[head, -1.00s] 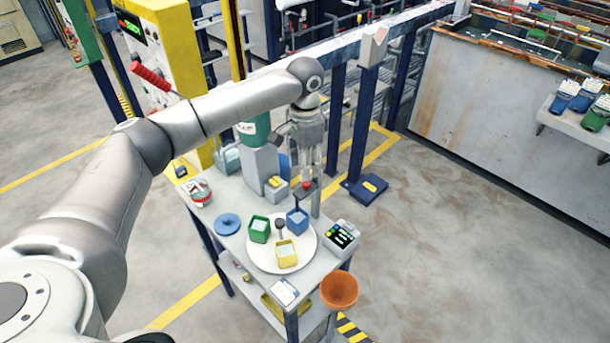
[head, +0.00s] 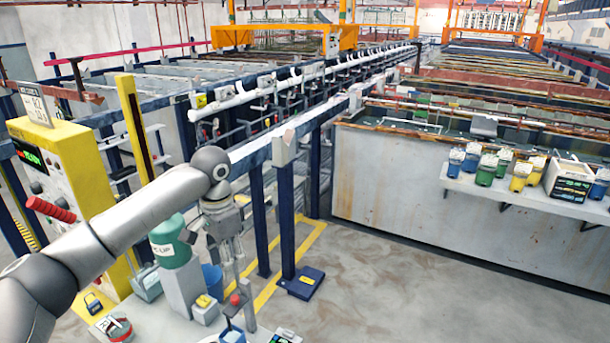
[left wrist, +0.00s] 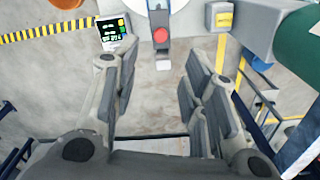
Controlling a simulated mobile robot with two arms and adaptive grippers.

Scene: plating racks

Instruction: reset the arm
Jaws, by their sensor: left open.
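My left arm (head: 130,215) reaches in from the left. Its gripper (head: 229,268) hangs fingers down over the back of a small work table (head: 172,325), beside a grey stand with a red knob (head: 235,299). In the left wrist view the gripper (left wrist: 160,68) has its two fingers spread wide with nothing between them. The red knob (left wrist: 160,35) shows just beyond the fingertips. I cannot tell the exact gap between fingers and stand. My right gripper is not in view.
A green container (head: 173,245) stands on a grey block close to the arm. A yellow control panel (head: 65,190) is at left. Blue posts (head: 286,215) and a rail stand behind. A shelf with several cups (head: 520,190) is at right. Open floor (head: 410,290) lies at front right.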

